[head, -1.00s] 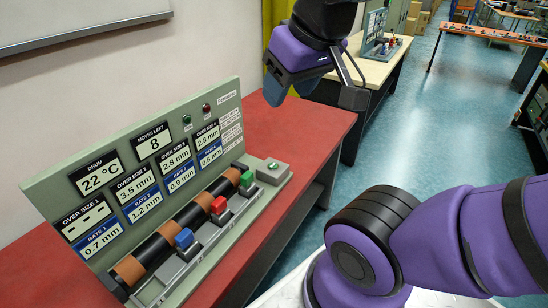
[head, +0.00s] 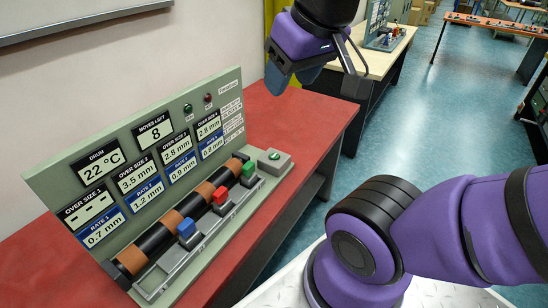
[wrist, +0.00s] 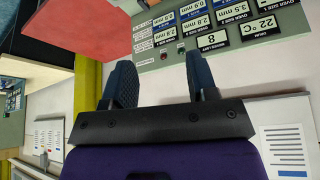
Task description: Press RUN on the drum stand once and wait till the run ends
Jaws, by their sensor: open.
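The drum stand (head: 60,182) is on the red bench, with a sloping green panel. Its displays read drum 22 °C, moves left 8, over size 1 dashes. A black drum with brown bands (head: 151,243) lies below, beside blue (head: 187,229), red (head: 220,195) and green (head: 249,170) blocks. A green button (head: 274,156) sits on a grey box at the stand's right end; its label is not readable. Two small lamps, green (head: 187,108) and red (head: 208,98), look dark. My gripper (head: 292,82) is open and empty, above and behind the button, apart from it. Its fingers also show in the wrist view (wrist: 162,78).
The red bench (head: 282,115) has bare room behind and right of the stand. A pale table (head: 370,62) with another device stands beyond. A yellow post (head: 272,25) stands at the wall behind my gripper. A whiteboard (head: 70,15) hangs on the wall.

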